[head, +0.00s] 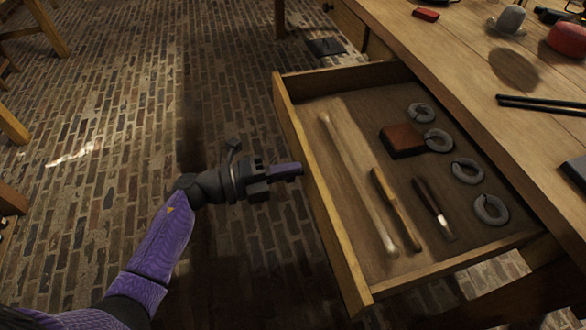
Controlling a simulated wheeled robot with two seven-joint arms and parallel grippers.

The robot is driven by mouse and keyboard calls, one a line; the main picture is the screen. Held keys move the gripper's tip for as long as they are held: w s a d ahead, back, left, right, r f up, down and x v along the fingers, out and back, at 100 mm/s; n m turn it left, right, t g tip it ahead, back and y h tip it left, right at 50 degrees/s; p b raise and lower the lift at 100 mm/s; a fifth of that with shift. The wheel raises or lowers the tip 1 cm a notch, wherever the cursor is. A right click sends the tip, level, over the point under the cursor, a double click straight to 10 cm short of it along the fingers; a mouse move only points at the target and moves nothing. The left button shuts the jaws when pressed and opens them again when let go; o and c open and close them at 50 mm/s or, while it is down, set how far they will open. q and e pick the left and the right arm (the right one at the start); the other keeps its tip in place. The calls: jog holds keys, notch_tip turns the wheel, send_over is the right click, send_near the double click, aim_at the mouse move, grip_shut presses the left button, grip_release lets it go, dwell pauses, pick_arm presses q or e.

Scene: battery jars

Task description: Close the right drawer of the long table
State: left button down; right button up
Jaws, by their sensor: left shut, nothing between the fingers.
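The open wooden drawer (322,204) sticks out to the left from the long table (470,60). Its front panel faces my left arm. In the drawer lie several grey rings (467,172), a brown block (401,140), a long pale rod (352,180) and two slim handled tools (396,209). My left gripper (298,169) is shut and empty. Its fingertips are at the outer face of the drawer front, near the middle; I cannot tell whether they touch it. My right gripper is out of view.
On the tabletop are a red box (425,14), a grey rounded object on a stand (510,20), a red rounded object (568,38) and dark rods (540,104). Wooden furniture legs (12,125) stand at the far left. The brick floor (110,110) between is open.

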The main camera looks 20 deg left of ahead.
pick_arm(q)
jog(key=shift+w+d, duration=0.2)
jog(key=shift+d, duration=0.15)
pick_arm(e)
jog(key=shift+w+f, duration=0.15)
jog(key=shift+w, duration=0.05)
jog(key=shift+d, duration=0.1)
